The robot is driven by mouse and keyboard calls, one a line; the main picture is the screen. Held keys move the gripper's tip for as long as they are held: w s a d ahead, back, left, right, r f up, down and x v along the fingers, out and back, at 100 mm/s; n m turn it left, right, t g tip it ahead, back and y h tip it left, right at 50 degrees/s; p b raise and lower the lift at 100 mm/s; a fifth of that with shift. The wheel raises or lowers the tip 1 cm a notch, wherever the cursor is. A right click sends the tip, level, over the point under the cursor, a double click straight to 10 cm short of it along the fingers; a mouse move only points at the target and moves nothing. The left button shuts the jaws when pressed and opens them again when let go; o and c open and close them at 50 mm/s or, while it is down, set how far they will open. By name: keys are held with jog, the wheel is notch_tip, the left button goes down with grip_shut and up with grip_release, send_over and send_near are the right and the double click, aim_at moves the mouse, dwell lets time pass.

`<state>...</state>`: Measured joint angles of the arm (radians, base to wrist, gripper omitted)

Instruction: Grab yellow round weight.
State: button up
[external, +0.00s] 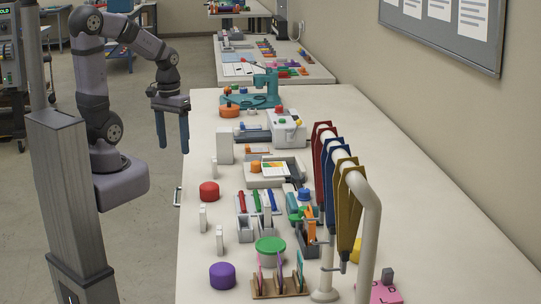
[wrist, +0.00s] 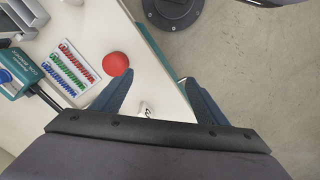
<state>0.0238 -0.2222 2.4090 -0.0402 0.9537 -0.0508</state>
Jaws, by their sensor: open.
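A yellow object (external: 357,250), most likely the yellow round weight, is at the right of the table in the external view. The strap stand partly hides it, so its full shape cannot be seen. My gripper (external: 173,148) is open and empty, raised beyond the table's left edge, far from the yellow object. In the wrist view my gripper (wrist: 158,79) has its blue fingers spread, with the table edge between them. No yellow weight shows in the wrist view.
A strap stand (external: 370,210) rises in front of the yellow object. Red (external: 209,191), purple (external: 222,275) and orange (external: 229,111) round weights stand along the left side. Trays and a green-lidded tub (external: 270,245) crowd the middle. The table's right side (external: 420,190) is mostly clear.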

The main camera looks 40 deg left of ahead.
aim_at(358, 240)
jog(key=w+d+n+g+h+b, duration=0.15)
jog(key=w+d, duration=0.35)
jog(key=d, duration=0.5)
jog(key=w+d+n+h+b, duration=0.3)
jog(key=w+d, duration=0.3)
jog(key=d, duration=0.5)
jog(key=w+d+n+h+b, duration=0.2)
jog(key=w+d, duration=0.3)
jog(key=d, duration=0.5)
jog(key=s+d+f+n+g+h+b, duration=0.1)
jog(key=s+d+n+g+h+b, duration=0.3)
jog(key=d, duration=0.9)
jog(key=s+d+m+g+b, duration=0.1)
jog(key=s+d+g, duration=0.35)
jog(key=d, duration=0.85)
jog(key=f, duration=0.2)
jog(key=f+t, duration=0.1)
jog(key=f, duration=0.2)
jog(key=s+f+t, duration=0.1)
jog(key=f, duration=0.2)
jog(key=shift+f+n, duration=0.15)
jog(key=shift+n, duration=0.1)
jog(key=shift+p+x, duration=1.05)
jog(key=shift+x, duration=2.6)
jog(key=shift+f, duration=0.15)
jog(key=shift+a, duration=0.1)
jog(key=shift+c, duration=0.3)
